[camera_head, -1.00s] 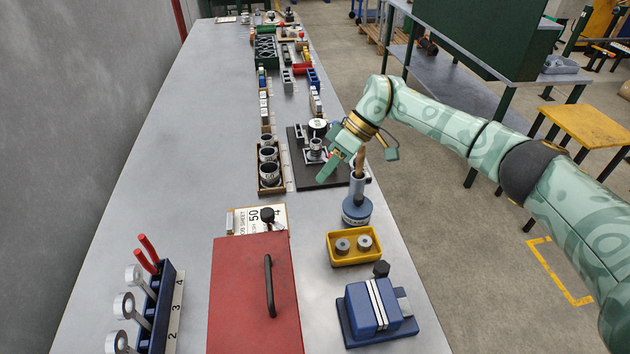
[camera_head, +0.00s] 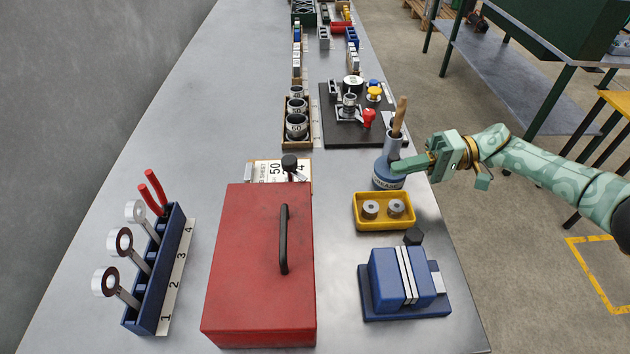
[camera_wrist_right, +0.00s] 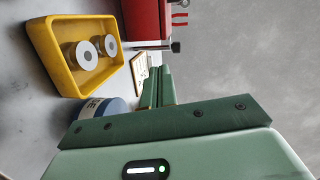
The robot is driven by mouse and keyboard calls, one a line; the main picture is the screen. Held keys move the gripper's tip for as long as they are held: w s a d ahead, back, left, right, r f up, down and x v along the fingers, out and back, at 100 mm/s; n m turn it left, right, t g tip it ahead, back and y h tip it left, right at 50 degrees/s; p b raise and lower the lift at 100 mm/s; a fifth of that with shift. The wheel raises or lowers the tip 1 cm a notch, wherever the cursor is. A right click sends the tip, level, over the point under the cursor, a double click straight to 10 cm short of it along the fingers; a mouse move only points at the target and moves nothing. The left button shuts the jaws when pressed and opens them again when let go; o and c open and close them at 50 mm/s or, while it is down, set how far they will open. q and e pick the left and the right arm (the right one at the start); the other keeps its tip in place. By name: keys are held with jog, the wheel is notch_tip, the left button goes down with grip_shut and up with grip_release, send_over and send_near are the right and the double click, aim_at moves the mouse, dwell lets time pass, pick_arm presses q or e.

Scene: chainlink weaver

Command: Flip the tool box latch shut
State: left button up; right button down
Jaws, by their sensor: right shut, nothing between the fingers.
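The red tool box (camera_head: 245,260) stands on the bench in the head view, its lid down and a black handle (camera_head: 283,240) on top. A black knob (camera_head: 289,163) on a stem stands at its far edge; I cannot clearly tell whether it belongs to the latch. Part of the box (camera_wrist_right: 147,18) also shows at the top of the right wrist view. My right gripper (camera_head: 400,166) is shut and empty, over the blue round pot, right of and beyond the box, apart from it. Its fingers (camera_wrist_right: 160,85) show in the wrist view. My left gripper is out of view.
A yellow tray (camera_head: 383,224) with two grey rings and a blue block fixture (camera_head: 402,285) stand right of the box. A numbered blue rack (camera_head: 160,270) stands left. Bare bench lies between rack and box.

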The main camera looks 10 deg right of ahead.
jog(key=d+m+t, duration=0.1)
jog(key=d+f+m+t+y+b, duration=0.1)
jog(key=d, duration=0.1)
jog(key=shift+f, duration=0.15)
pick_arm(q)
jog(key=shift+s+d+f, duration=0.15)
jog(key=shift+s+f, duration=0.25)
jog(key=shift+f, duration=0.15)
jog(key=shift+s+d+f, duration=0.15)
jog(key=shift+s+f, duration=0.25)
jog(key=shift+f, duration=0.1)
pick_arm(e)
jog(key=shift+d+r+m+y, duration=0.2)
jog(key=shift+r+m+y, duration=0.1)
jog(key=shift+m, duration=0.2)
send_near(298, 172)
jog(key=a, duration=0.3)
jog(key=w+a, duration=0.1)
jog(key=a, duration=0.1)
jog(key=shift+w+a+f, duration=0.1)
jog(key=shift+a+f, duration=0.05)
jog(key=shift+a, duration=0.25)
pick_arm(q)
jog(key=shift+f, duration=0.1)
